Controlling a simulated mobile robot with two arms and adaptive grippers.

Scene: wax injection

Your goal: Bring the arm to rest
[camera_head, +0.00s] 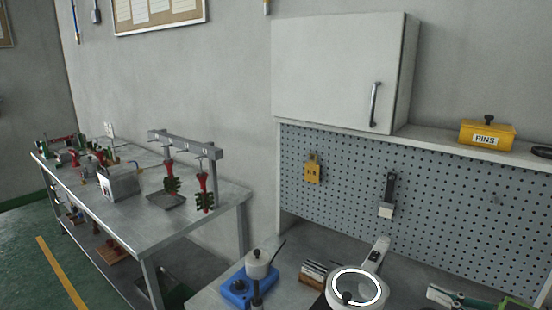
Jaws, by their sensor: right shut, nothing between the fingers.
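Only a narrow dark shape at the bottom edge, in front of a blue-based device, seems to be my right gripper (257,288). Its fingers look together and empty; most of it is cut off by the frame. My left gripper is not in view. The blue-based device (236,291) carries a white rounded pot (259,264) with a dark handle slanting up to the right. It stands on the near grey workbench (308,246).
A white-ringed magnifier (376,275), a small stack (314,274) and green tools (462,299) crowd the near bench. Behind are a perforated panel (340,170) and wall cabinet (335,70). A yellow PINS box (487,136) sits on the shelf. A left table (222,196) holds red-and-green pieces.

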